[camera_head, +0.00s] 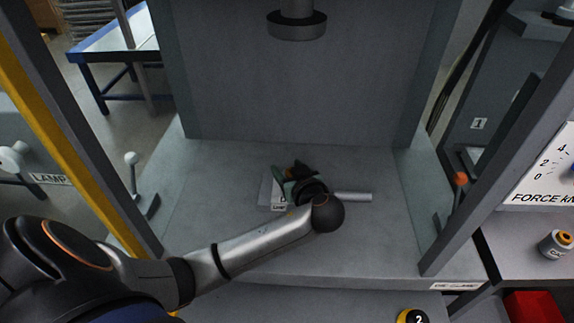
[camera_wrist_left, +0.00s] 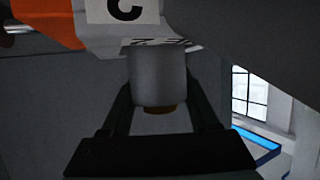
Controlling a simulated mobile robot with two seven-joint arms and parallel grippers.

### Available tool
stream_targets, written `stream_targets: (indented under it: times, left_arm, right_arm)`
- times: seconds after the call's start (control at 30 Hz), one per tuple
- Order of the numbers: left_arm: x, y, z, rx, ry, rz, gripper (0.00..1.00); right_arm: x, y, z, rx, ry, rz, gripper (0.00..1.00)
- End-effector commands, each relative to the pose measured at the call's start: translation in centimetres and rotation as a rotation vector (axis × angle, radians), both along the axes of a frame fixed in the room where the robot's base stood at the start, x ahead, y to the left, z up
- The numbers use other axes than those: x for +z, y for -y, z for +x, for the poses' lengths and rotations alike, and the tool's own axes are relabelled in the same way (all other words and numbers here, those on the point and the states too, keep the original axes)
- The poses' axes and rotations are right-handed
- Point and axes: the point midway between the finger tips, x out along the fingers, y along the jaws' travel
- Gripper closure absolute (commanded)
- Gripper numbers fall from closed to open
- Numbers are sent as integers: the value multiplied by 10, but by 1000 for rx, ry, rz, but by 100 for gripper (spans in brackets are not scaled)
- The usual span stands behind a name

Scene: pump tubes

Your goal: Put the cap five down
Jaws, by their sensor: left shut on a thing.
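My left gripper (camera_head: 298,178) is over the grey bed of the press, and my own wrist hides most of it in the head view. In the left wrist view, its two dark fingers (camera_wrist_left: 160,100) are shut on a grey cylinder with a brownish end (camera_wrist_left: 158,80), which looks like a cap. No number on it is readable, so I cannot tell that it is cap five. I cannot tell whether it touches the bed. My right gripper is not in view.
A silver tube (camera_head: 352,197) extends right of my wrist at the bed. The press ram (camera_head: 297,25) hangs above the bed at the back. Another grey cap with an orange top (camera_head: 557,243) stands at the right, near a red bin (camera_head: 535,307). The front of the bed is clear.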

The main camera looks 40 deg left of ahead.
Motion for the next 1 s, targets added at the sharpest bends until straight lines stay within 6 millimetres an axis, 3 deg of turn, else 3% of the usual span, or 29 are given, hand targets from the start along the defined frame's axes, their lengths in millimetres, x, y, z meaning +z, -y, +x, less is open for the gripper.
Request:
stream_targets:
  times: [0.43,0.47,0.7,1.0]
  left_arm:
    - [-5,1,-1,0,2,1,100]
    - [-4,1,-1,0,1,1,37]
    - [-4,1,-1,0,1,1,10]
    - [-1,1,-1,0,1,1,9]
  right_arm:
    - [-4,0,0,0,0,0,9]
    - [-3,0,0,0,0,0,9]
    - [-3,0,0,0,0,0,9]
    - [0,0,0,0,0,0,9]
